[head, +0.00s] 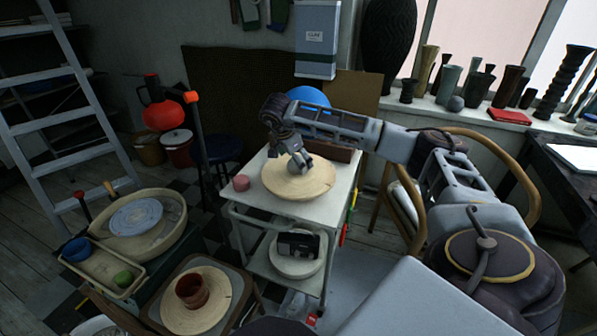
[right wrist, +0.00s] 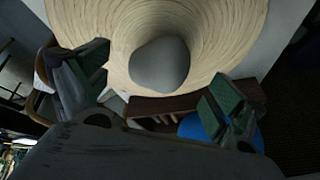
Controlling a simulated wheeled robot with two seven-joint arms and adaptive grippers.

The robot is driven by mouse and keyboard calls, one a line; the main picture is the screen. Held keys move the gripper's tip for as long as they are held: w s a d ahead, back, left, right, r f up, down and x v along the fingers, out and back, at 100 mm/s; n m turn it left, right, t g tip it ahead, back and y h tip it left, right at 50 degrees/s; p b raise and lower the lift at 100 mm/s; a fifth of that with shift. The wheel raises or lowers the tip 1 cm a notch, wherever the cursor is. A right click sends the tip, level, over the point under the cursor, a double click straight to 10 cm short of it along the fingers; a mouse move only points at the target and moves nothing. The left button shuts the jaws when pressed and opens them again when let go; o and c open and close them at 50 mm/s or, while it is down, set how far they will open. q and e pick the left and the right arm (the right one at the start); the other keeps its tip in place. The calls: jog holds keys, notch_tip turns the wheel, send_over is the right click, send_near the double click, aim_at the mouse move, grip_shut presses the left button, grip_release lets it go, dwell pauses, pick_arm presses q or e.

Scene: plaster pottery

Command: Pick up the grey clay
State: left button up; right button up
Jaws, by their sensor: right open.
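The grey clay (right wrist: 159,65) is a smooth rounded lump on the pale round wooden board (head: 280,187). In the head view the clay (head: 299,166) is partly covered by my right gripper (head: 296,158), which hangs over the board from above. In the right wrist view my right gripper (right wrist: 155,88) is open, with one green-padded finger on each side and the clay between and slightly beyond them. The fingers appear apart from the clay. My left gripper is not in view.
The board lies on a white cart (head: 250,211), with a small pink lump (head: 241,183) at its left and a brown box (head: 335,151) behind. A pottery wheel (head: 136,217) stands at the left. A wooden chair (head: 527,190) stands behind my right arm.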

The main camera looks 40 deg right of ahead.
jog(key=shift+x, duration=1.1)
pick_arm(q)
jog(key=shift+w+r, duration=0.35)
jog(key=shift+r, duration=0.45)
pick_arm(e)
jog(key=shift+d+f, duration=0.15)
jog(key=shift+f, duration=0.2)
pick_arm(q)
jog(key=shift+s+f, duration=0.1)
pick_arm(e)
jog(key=c, duration=1.8)
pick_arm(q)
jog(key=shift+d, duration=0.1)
pick_arm(e)
jog(key=shift+r, duration=0.1)
jog(key=shift+c, duration=0.5)
jog(key=shift+r, duration=0.15)
